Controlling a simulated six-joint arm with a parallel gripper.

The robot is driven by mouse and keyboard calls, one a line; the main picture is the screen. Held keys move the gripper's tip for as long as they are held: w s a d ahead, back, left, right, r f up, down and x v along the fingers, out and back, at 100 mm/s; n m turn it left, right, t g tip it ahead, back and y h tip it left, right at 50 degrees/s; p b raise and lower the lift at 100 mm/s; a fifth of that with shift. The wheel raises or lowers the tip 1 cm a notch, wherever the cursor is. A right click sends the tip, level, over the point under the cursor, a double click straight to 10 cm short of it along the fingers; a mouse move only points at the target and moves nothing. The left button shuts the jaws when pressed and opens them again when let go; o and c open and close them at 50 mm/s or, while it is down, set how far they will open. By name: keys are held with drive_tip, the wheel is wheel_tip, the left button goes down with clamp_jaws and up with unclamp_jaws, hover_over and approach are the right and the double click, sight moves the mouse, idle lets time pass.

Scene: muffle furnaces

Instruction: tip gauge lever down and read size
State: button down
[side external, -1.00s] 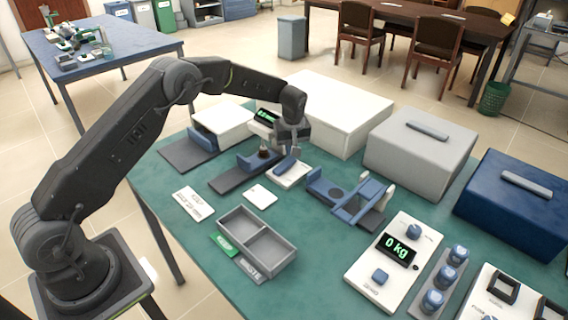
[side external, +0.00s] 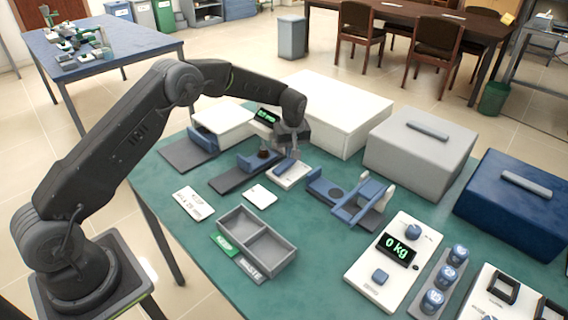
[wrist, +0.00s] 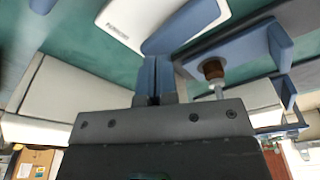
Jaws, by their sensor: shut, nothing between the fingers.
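The gauge has a white base (side external: 297,178) with a blue lever (side external: 284,166) on it, on the green table. Beside it is a blue and grey fixture (side external: 232,178) holding a small dark brown piece (side external: 263,153). A small green-lit display (side external: 267,117) stands behind; its digits are too small to read. My gripper (side external: 291,156) is shut and empty, low over the lever. In the wrist view the shut fingertips (wrist: 155,62) lie close to the blue lever (wrist: 185,27); I cannot tell contact. The brown piece (wrist: 212,69) is to their right, with a thin rod at it.
A grey two-compartment tray (side external: 257,240) and a white card (side external: 260,195) lie in front. A blue slide fixture (side external: 350,197) and a scale showing 0 kg (side external: 384,265) are to the right. Large white (side external: 330,110), grey (side external: 419,145) and blue (side external: 515,200) boxes line the back.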

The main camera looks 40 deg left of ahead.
drive_tip(key=shift+f, duration=1)
idle(0.3)
drive_tip(key=shift+r, duration=3.55)
drive_tip(key=shift+r, duration=0.2)
drive_tip(key=s+d+r+m+t, duration=0.1)
drive_tip(key=s+d+r+m, duration=0.2)
drive_tip(key=s+r, duration=0.65)
drive_tip(key=s+d+r+m+t, duration=0.1)
drive_tip(key=s+d+r+m, duration=0.15)
drive_tip(key=s+r, duration=0.65)
drive_tip(key=s+d+m+t+h, duration=0.1)
drive_tip(key=s+m, duration=0.5)
drive_tip(key=s, duration=1.4)
drive_tip(key=shift+d+t+h, duration=0.3)
drive_tip(key=shift+d+t, duration=0.5)
drive_tip(key=shift+d, duration=0.15)
